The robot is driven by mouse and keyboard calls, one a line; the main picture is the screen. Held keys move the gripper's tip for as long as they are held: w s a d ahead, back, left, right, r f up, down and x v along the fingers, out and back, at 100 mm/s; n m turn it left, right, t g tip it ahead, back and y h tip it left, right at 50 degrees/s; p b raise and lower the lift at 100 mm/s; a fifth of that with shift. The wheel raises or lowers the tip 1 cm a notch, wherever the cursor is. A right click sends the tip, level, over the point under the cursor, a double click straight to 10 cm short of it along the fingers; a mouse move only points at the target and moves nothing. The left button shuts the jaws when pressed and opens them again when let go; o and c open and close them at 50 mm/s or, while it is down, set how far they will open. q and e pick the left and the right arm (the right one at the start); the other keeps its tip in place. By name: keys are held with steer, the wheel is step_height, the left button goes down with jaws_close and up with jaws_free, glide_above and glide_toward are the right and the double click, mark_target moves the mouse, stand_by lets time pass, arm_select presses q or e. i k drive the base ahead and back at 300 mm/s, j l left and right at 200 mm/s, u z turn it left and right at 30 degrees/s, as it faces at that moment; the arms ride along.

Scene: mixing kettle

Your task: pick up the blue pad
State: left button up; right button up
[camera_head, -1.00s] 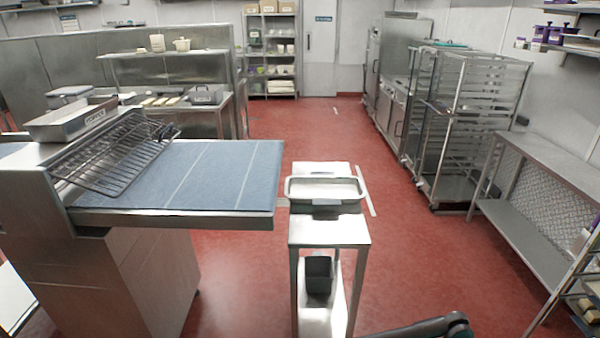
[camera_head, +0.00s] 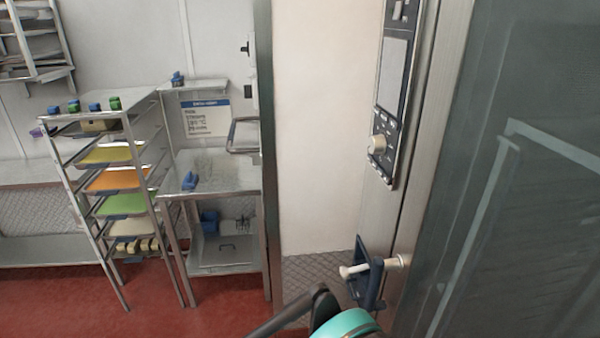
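A small blue pad-like object (camera_head: 190,181) lies on the steel table (camera_head: 225,172) left of centre. Another small blue object (camera_head: 177,79) sits on the wall shelf above it. More small blue and green pieces, one of them blue (camera_head: 95,108), stand on top of the tray rack. I cannot tell which of these is the blue pad. Part of my arm, dark with a teal band, shows at the bottom edge, well apart from the blue objects. Neither gripper's fingers are in view.
The tray rack (camera_head: 122,180) holds coloured boards at left. A large steel appliance with a control panel (camera_head: 391,95) and dark glass door (camera_head: 510,200) fills the right side, close by. Its handle (camera_head: 365,268) sticks out. Open red floor (camera_head: 130,318) lies at lower left.

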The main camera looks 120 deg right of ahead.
mark_target(190, 180)
steer(key=z, duration=3.3)
steer(key=u, duration=5.2)
steer(key=z, duration=5.05)
